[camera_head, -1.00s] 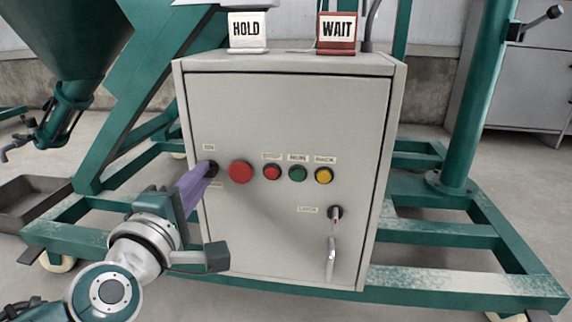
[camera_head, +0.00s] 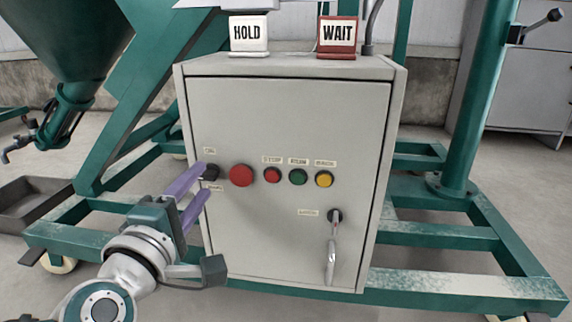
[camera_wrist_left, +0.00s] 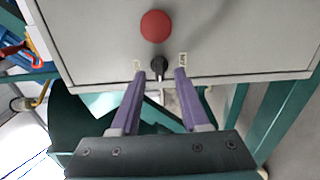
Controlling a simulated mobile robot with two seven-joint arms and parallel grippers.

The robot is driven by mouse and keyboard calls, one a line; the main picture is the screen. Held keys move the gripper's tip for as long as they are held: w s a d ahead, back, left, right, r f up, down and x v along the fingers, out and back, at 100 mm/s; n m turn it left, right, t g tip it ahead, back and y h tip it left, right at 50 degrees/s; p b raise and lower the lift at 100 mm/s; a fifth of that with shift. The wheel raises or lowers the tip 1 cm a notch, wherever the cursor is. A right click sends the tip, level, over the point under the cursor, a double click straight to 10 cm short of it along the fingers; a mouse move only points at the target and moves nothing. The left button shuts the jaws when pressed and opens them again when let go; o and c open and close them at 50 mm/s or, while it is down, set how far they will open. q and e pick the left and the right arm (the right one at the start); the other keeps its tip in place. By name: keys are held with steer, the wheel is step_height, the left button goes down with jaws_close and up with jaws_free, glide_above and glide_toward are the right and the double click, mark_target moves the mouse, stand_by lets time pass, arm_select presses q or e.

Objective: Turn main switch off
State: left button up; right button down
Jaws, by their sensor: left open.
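The main switch is a black rotary knob (camera_head: 210,172) at the left edge of the grey control cabinet's door (camera_head: 285,115), with small labels above and below it. In the left wrist view the knob (camera_wrist_left: 159,65) stands just ahead of the fingertips, about midway between them. My left gripper (camera_head: 203,180) has purple fingers and is open. One finger is at the upper left of the knob and the other below it in the head view. The gripper (camera_wrist_left: 160,74) holds nothing; whether a finger touches the knob I cannot tell. My right gripper is out of view.
A red mushroom button (camera_head: 241,175) sits close right of the knob. Red (camera_head: 272,175), green (camera_head: 298,177) and yellow (camera_head: 323,179) buttons follow. A door handle (camera_head: 333,245) is lower right. HOLD (camera_head: 249,35) and WAIT (camera_head: 337,37) signs stand on top. Green frame beams (camera_head: 440,285) surround the cabinet.

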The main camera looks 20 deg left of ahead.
arm_select(q)
steer(key=p+v, duration=0.2)
steer(key=v, duration=0.6)
steer(key=shift+s+d+p, duration=0.15)
steer(key=shift+s+p, duration=0.2)
steer(key=shift+p, duration=0.05)
